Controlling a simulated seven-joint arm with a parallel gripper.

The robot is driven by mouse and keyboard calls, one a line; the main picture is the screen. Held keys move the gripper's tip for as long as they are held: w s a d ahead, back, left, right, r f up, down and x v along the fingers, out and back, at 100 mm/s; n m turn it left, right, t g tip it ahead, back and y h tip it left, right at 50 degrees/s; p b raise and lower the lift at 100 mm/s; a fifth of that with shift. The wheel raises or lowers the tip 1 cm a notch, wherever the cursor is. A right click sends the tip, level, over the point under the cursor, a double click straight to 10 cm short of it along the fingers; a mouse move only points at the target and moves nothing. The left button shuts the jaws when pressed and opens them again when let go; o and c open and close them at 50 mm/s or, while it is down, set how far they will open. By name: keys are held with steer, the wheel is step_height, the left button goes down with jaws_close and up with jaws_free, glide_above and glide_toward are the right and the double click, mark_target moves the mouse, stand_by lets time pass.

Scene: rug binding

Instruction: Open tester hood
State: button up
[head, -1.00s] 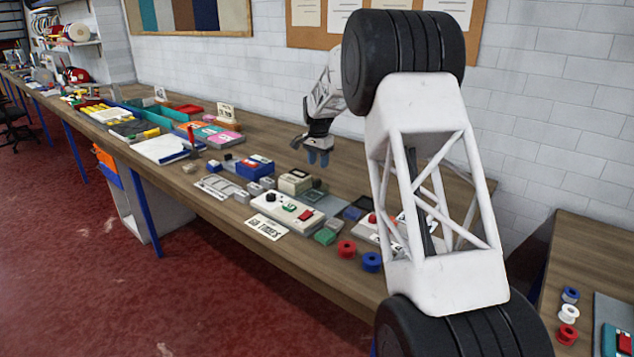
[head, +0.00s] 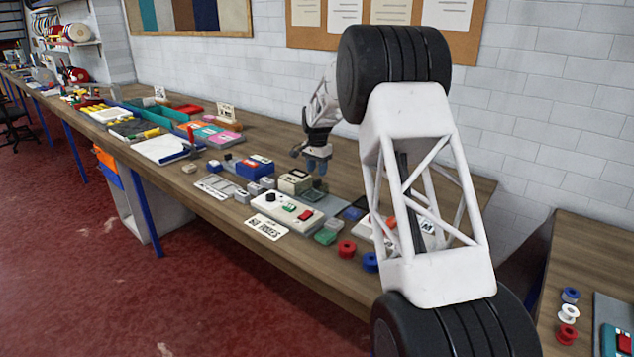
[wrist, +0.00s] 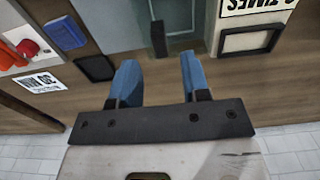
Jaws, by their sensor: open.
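A clear grey-green panel in a pale frame, which looks like the tester hood, lies at the top middle of the wrist view (wrist: 182,28). A dark upright bar (wrist: 158,38) stands at its near-left part. In the head view a flat grey unit (head: 330,205) lies on the bench just in front of my gripper (head: 316,168); I cannot make out the hood's lid there. In the wrist view my gripper's two blue fingers (wrist: 157,72) are wide apart and empty. The dark bar shows beyond them, roughly between the fingertips, apart from both.
A beige box (head: 295,182) stands to the left of my gripper. A white control box (head: 287,212) with red and green buttons is in front. Red spool (head: 347,249) and blue spool (head: 371,262) lie at the bench's front edge. The bench behind my gripper is bare.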

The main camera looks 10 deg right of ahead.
mark_target(317, 179)
steer(key=shift+f, duration=2.65)
jaws_close()
